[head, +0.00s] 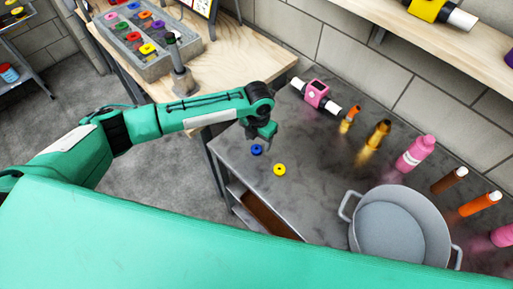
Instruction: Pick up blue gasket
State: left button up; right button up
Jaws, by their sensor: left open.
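The blue gasket (256,150) is a small blue ring lying flat on the grey metal table, near its left edge. A yellow gasket (279,169) lies just to its right and nearer to me. My left gripper (266,138) is open and points down close above and beside the blue gasket, on its far right side. I cannot tell whether a finger touches it. My right gripper does not show.
A grey two-handled pot (389,229) stands on the table at the right. Several bottles (415,153) and a pink-and-white filter piece (316,95) line the wall side. A wooden bench (240,64) holds a grey tray (176,66) of coloured gaskets.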

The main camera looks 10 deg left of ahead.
aim_at(256, 149)
pick_arm(q)
jog(key=shift+a+f+p, duration=0.1)
jog(key=shift+f+p, duration=0.25)
jog(key=shift+f, duration=0.05)
jog(key=f, duration=0.1)
jog(key=f+p, duration=0.1)
jog(key=f, duration=0.1)
jog(key=shift+a+f, duration=0.25)
jog(key=shift+f, duration=0.45)
jog(key=c, duration=1.1)
